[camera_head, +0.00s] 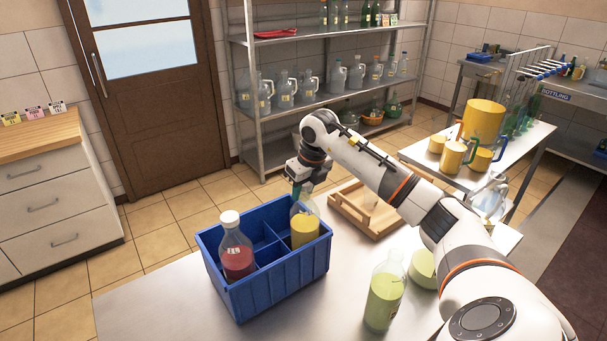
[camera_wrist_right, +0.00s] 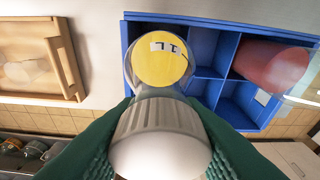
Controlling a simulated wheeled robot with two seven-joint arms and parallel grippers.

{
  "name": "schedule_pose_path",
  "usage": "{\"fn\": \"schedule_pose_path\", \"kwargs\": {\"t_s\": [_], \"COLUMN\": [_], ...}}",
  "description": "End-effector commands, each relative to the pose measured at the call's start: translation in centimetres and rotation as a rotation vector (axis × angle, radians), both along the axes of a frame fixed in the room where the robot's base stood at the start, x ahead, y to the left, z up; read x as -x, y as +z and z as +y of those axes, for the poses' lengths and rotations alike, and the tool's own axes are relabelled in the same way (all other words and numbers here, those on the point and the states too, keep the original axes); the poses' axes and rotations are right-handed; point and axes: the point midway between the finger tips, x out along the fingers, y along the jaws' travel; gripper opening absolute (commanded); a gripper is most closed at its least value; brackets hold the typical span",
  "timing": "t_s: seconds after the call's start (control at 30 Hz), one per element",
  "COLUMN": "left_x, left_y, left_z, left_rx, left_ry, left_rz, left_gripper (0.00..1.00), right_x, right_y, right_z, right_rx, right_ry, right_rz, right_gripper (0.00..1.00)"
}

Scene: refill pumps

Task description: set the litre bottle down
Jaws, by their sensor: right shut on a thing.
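My right gripper (camera_head: 307,171) is shut on the neck of a clear bottle (camera_head: 304,229) with yellow liquid and a label. In the right wrist view the green fingers close around its grey neck below a white cap (camera_wrist_right: 160,150), and the label reads 1L (camera_wrist_right: 165,47). The bottle is roughly upright at the right-hand compartment of the blue divided crate (camera_head: 285,279). I cannot tell whether its base touches the crate floor. A bottle of red liquid (camera_head: 237,250) with a white cap stands in the crate's left part. My left gripper is not in view.
A bottle of pale green liquid (camera_head: 384,292) stands on the metal table (camera_head: 190,305), right of the crate. A wooden tray (camera_head: 350,214) lies behind, under my right arm. The table left of the crate is clear.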

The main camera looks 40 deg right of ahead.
Motion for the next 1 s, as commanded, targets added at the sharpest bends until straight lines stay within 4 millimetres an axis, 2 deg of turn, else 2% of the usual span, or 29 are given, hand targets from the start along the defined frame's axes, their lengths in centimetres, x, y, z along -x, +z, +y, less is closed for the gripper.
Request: {"fn": "schedule_pose_path", "kwargs": {"t_s": [0.3, 0.33, 0.47, 0.8, 0.87, 1.0], "left_x": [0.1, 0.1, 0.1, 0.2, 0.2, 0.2], "left_y": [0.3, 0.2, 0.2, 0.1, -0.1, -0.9], "left_z": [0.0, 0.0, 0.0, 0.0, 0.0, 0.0], "left_rx": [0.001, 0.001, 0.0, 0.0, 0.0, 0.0], "left_ry": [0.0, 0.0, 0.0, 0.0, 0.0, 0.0], "left_rz": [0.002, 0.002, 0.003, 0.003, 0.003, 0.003], "left_gripper": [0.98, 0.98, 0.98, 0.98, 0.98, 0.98], "right_x": [-0.1, 0.0, 0.0, 0.0, 0.1, 0.8], "right_y": [-0.5, -0.9, -0.8, -0.5, 0.0, 2.1], "right_z": [-0.1, 0.0, 0.0, 0.0, -0.1, -0.1], "right_rx": [0.0, 0.0, 0.0, 0.0, 0.0, 0.002], "right_ry": [-0.001, 0.0, 0.0, 0.0, 0.0, 0.0], "right_rz": [-0.009, 0.0, 0.0, -0.002, -0.004, -0.007], "right_gripper": [0.0, 0.36, 0.57, 0.57, 0.57, 0.57]}}
